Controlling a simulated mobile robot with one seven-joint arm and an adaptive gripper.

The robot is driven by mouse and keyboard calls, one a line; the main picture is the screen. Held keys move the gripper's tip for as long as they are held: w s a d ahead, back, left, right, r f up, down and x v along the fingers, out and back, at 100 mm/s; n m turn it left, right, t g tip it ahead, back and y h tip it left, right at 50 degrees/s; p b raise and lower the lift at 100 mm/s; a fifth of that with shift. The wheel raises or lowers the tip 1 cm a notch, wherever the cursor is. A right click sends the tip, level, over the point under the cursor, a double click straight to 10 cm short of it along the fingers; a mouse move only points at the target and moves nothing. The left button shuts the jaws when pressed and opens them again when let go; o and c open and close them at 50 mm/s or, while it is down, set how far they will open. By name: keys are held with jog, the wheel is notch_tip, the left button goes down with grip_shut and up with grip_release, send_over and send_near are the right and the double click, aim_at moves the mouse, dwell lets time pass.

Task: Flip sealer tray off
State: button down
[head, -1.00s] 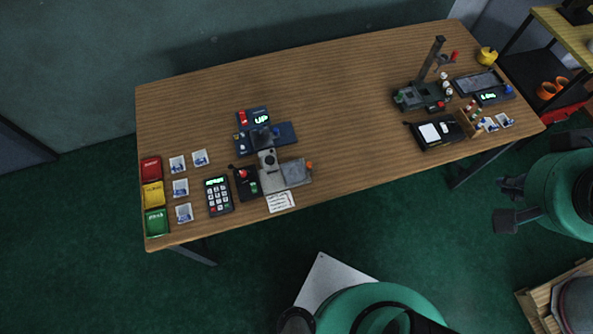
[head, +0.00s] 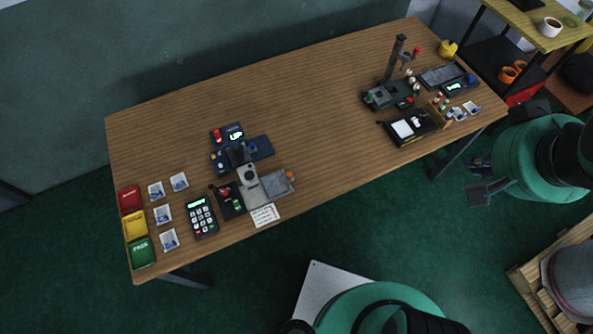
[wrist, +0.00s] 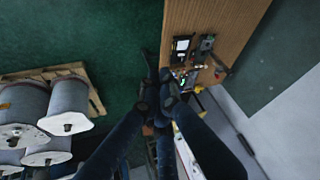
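On the left half of the wooden table (head: 300,95) stands a dark blue device (head: 262,147) with a lit display and a red switch (head: 217,134). In front of it is a grey device (head: 249,176) with a flat grey tray (head: 275,184) and an orange knob. No readable label tells which one is the sealer tray, and the switch's position is too small to tell. My gripper (head: 483,178) is off the table's right front edge, far from these devices. Its two dark fingers look apart and empty. They also show in the wrist view (wrist: 160,98).
A keypad (head: 202,217), a black device (head: 230,200) and red, yellow and green bins (head: 135,225) fill the left end. A stand (head: 392,75) and a black box (head: 410,128) stand at the right. The table's middle is clear. A pallet (wrist: 85,85) with spools lies on the floor.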

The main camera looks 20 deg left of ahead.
jog(key=w+a+f+m+g+y, duration=0.4)
jog(key=w+a+f+m+g, duration=0.15)
jog(key=w+a+f, duration=1)
jog(key=w+a+f+m+g+y, duration=0.1)
jog(key=a+f, duration=0.3)
jog(key=f, duration=0.4)
jog(key=w+a+f+m+g+y, duration=0.1)
jog(key=a+f, duration=0.3)
jog(key=f, duration=0.5)
jog(key=w+a+f+m+g+y, duration=0.1)
jog(key=w+a+f+m+g, duration=0.1)
jog(key=f, duration=0.7)
jog(key=shift+a+f+m+g+p, duration=0.15)
jog(key=shift+a+m+g+p, duration=0.35)
jog(key=shift+a, duration=0.45)
